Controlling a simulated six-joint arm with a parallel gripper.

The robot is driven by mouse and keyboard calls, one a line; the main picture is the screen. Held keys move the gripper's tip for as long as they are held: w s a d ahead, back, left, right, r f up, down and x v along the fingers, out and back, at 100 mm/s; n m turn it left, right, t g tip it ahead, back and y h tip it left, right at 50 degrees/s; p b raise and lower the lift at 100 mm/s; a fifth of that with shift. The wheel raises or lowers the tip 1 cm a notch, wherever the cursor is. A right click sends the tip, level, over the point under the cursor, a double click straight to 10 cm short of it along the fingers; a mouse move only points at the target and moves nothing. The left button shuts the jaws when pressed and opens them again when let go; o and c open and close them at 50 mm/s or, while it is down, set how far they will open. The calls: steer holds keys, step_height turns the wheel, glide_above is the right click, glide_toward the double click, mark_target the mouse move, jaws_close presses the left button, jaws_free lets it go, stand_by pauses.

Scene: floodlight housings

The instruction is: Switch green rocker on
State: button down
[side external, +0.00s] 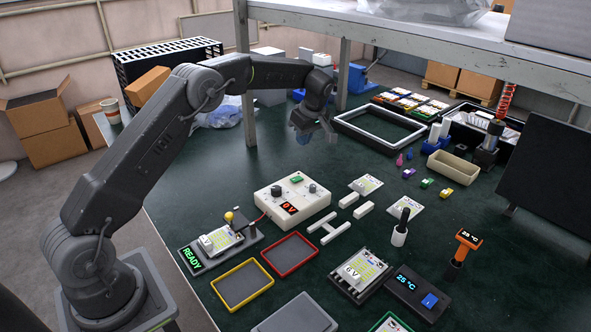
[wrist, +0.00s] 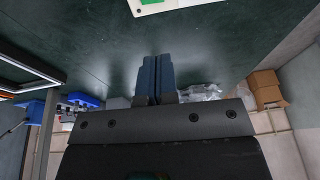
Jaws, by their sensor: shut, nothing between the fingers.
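The green rocker (side external: 296,179) sits on the top face of a white control box (side external: 272,199), between two dark knobs. The box's small display reads "0 V" in red. My gripper (side external: 304,136) is raised above the table, behind the box and apart from it. In the wrist view my gripper's blue fingers (wrist: 156,60) are together, with nothing between them. A green patch (wrist: 151,1) on a white surface (wrist: 185,5) is cut off at the top edge of the wrist view; it may be the rocker. Which way the rocker is tilted is too small to tell.
A red-rimmed tray (side external: 306,243) and a yellow-rimmed tray (side external: 268,273) lie in front of the box. A board marked READY (side external: 194,259) stands left, with a yellow knob near it. White bars (side external: 333,233) lie right. A shelf (side external: 450,45) overhangs the back.

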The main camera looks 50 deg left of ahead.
glide_toward(292, 180)
steer(key=x, duration=0.5)
steer(key=shift+w+a+f, duration=0.1)
steer(key=shift+w+a, duration=0.05)
steer(key=shift+a, duration=0.2)
steer(key=shift+f, duration=0.8)
steer(key=shift+s+f, duration=0.3)
steer(key=shift+f, duration=0.15)
steer(key=shift+w, duration=0.1)
steer(key=shift+w+r, duration=0.25)
steer(key=shift+w, duration=0.45)
steer(key=shift+r, duration=0.15)
